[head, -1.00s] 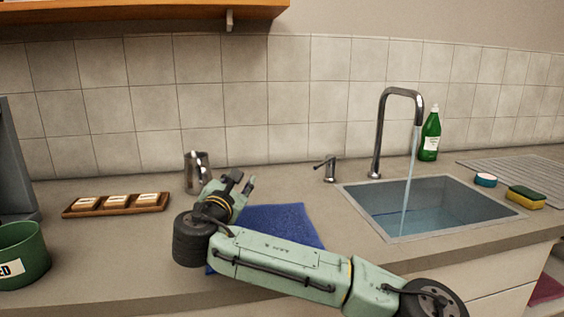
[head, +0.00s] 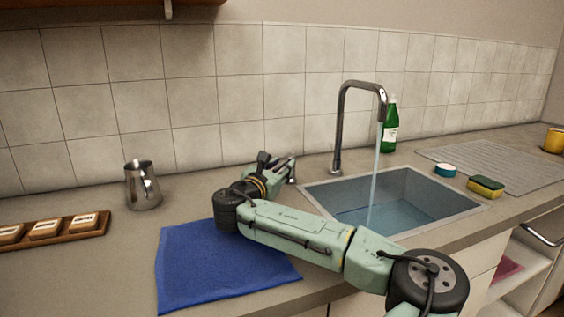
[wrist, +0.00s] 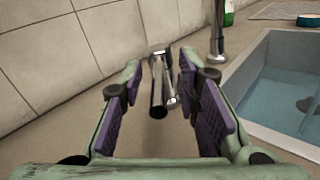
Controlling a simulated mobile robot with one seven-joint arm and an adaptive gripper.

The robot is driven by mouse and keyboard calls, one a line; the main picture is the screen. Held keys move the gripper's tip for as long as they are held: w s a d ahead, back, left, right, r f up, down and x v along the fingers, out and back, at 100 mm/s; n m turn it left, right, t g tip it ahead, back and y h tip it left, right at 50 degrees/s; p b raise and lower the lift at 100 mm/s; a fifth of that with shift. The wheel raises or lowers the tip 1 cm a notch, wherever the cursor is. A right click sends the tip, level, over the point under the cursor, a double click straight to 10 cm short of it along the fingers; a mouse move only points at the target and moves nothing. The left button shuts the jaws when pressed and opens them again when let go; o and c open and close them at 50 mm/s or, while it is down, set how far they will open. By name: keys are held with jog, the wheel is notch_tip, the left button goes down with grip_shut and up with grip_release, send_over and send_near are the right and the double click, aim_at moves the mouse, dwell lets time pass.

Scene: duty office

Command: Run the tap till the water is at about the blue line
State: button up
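The tap (head: 342,125) is running, and a thin stream of water (head: 375,175) falls into the sink (head: 322,192). Bluish water lies in the basin; it also shows in the wrist view (wrist: 285,105) over a dark drain. I cannot make out a blue line on the basin walls. The tap's metal lever (wrist: 160,90) stands on the counter left of the spout. My gripper (head: 277,163) is open at it, with the lever between its purple-padded fingers in the wrist view (wrist: 160,76). A gap shows on both sides of the lever.
A blue cloth (head: 205,270) lies under my arm. A metal jug (head: 142,185) and a wooden tray (head: 75,232) stand to the left. A green bottle (head: 390,130), a round blue-and-white item (head: 445,170) and a sponge (head: 485,187) are around the sink.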

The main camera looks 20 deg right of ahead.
jog(key=shift+w+d, duration=0.5)
jog(key=shift+w, duration=0.05)
jog(key=shift+c, duration=0.5)
grip_shut()
